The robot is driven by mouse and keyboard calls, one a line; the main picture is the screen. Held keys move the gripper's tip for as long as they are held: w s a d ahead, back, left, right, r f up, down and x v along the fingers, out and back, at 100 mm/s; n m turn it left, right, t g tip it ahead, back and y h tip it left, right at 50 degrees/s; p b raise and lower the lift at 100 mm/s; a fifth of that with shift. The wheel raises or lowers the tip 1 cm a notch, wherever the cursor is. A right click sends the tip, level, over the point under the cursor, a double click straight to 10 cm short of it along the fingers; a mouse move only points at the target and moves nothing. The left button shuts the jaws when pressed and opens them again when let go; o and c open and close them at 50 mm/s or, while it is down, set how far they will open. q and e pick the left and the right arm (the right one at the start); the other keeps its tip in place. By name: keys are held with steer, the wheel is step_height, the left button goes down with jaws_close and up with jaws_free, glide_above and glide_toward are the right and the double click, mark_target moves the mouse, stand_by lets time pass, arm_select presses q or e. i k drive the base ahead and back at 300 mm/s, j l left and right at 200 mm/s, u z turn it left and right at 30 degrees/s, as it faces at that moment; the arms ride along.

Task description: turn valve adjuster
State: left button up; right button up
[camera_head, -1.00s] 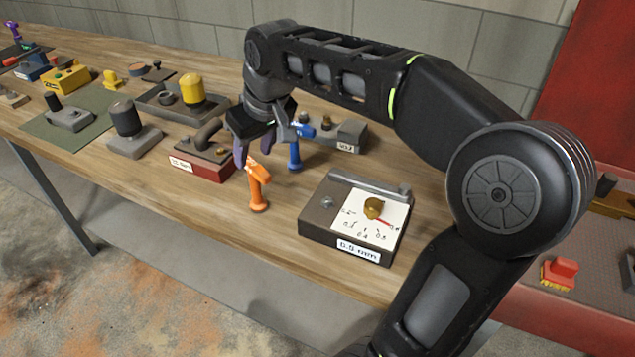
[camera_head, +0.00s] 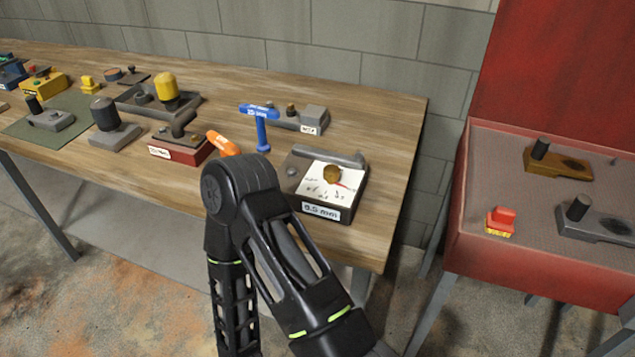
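The valve adjuster block (camera_head: 292,170) sits near the table's right end. It has a brass knob (camera_head: 332,174), a white dial (camera_head: 315,190) with a red pointer angled down to the right, and a millimetre label on its front. A blue T-handled tool (camera_head: 261,128) stands behind, upright. My arm rises from the bottom, bends in front of the block's left side and folds downward. Neither gripper shows.
A red-and-grey fixture (camera_head: 185,150) and a yellow-capped fixture (camera_head: 165,88) stand left on the wooden table (camera_head: 385,225). A grey labelled block (camera_head: 313,120) is behind the dial. A red cabinet (camera_head: 500,255) holds several parts at right, across a gap.

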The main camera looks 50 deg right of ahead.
mark_target(331, 173)
steer(key=i+z, duration=0.1)
steer(key=z, duration=0.4)
steer(key=i+l+z, duration=0.1)
steer(key=z, duration=0.85)
steer(key=i+z, duration=0.15)
steer(key=z, duration=0.35)
